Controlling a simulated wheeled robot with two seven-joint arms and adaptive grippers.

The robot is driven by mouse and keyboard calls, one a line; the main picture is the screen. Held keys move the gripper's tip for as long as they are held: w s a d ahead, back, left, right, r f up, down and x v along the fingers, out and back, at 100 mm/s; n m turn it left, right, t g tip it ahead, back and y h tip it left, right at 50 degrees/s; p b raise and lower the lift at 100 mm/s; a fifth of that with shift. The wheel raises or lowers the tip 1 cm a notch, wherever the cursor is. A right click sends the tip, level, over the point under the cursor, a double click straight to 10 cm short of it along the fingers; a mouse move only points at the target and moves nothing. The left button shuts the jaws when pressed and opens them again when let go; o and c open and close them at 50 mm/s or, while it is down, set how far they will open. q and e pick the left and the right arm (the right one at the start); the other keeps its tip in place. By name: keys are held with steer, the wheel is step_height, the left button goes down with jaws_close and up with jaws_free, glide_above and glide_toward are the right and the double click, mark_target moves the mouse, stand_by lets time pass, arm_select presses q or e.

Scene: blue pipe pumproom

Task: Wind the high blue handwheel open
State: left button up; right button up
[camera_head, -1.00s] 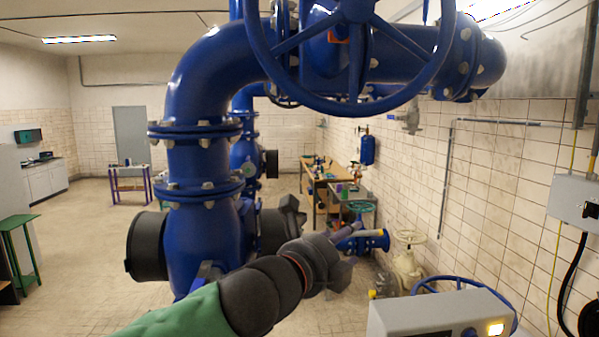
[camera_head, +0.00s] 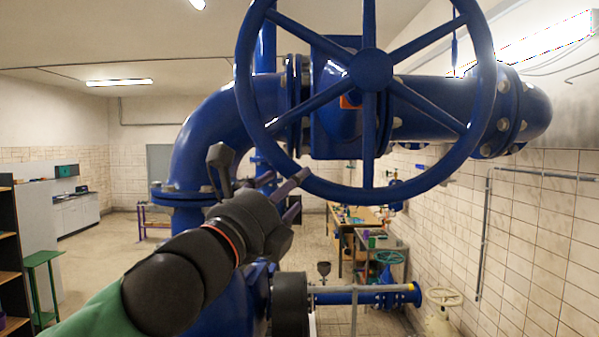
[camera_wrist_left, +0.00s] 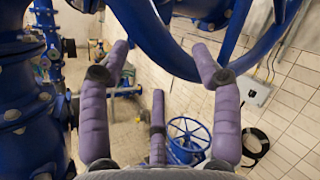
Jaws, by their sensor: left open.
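The high blue handwheel (camera_head: 370,70) is a large spoked wheel on the blue pipe, facing me in the upper middle of the head view. Its top is cut off by the frame. In the left wrist view its rim (camera_wrist_left: 184,66) curves across the top. My left gripper (camera_head: 258,172) is open and empty at the wheel's lower left. One finger overlaps the rim in the head view; I cannot tell whether it touches. In the wrist view the purple fingers (camera_wrist_left: 162,55) are spread on either side of part of the rim. My right gripper is not in view.
Thick blue pipe (camera_head: 190,150) with bolted flanges stands behind and left of the gripper. A lower blue handwheel (camera_wrist_left: 187,140) is below in the wrist view. A cream handwheel (camera_head: 437,298) stands near the tiled right wall. Open floor lies at the left.

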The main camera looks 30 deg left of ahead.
arm_select(q)
steer(key=x, duration=0.3)
steer(key=shift+w+r+p, duration=0.1)
steer(key=shift+r+p, duration=0.25)
steer(key=shift+r, duration=0.05)
steer(key=shift+w, duration=0.65)
steer(key=shift+s, duration=0.3)
steer(key=c, duration=0.7)
jaws_close()
